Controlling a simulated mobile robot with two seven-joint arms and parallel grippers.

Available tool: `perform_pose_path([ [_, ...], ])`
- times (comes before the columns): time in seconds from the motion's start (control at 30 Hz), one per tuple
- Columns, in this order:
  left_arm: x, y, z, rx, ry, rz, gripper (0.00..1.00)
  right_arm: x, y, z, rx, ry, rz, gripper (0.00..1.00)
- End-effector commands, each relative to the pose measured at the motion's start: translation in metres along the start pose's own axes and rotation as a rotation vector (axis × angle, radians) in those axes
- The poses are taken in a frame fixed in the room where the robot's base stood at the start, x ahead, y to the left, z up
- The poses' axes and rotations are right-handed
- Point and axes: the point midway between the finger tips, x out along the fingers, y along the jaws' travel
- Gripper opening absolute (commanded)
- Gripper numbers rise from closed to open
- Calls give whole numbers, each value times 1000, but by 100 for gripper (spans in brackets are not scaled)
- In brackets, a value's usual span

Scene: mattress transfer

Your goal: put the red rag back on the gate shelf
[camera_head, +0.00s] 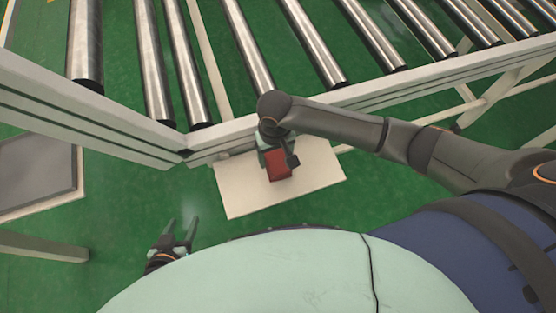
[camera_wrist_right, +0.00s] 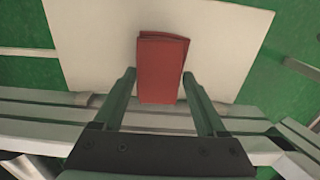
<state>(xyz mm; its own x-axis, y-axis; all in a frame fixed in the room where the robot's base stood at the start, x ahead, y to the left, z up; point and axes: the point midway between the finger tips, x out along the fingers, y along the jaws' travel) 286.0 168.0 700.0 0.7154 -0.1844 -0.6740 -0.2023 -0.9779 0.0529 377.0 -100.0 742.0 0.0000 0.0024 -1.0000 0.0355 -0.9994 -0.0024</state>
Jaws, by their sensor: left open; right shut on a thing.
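The red rag (camera_head: 279,166), folded into a block, shows over the white gate shelf (camera_head: 319,176). My right gripper (camera_head: 276,153) is shut on the rag. In the right wrist view the rag (camera_wrist_right: 161,65) sits between the two fingers of the right gripper (camera_wrist_right: 159,82), with the pale shelf (camera_wrist_right: 90,45) behind it. I cannot tell whether the rag touches the shelf. My left gripper (camera_head: 179,232) is open and empty, low on the left over the green floor.
A conveyor frame (camera_head: 90,110) with several steel rollers (camera_head: 240,45) runs across behind the shelf. A grey panel (camera_head: 40,170) and a white beam (camera_head: 40,247) are at the left. Green floor (camera_head: 130,225) is clear between them and the shelf.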

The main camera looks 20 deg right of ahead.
Motion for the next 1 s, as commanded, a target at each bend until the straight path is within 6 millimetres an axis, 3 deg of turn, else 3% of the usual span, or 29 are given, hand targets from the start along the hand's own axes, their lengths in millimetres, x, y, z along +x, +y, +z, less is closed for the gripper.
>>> perform_pose_path([
  [0.07,2,0,2,0,0,0,59,12,9,2,3,-3,5,30],
  [0.23,5,0,6,0,0,0,59,34,6,1,2,0,3,30],
  [0.63,5,0,5,0,0,0,59,39,6,1,1,0,2,30],
  [0.67,5,0,5,0,0,0,59,39,6,1,1,0,2,75],
  [0.87,5,0,5,0,0,0,59,39,6,1,1,0,2,98],
  [1.0,5,0,5,0,0,0,59,39,6,1,1,0,2,100],
])
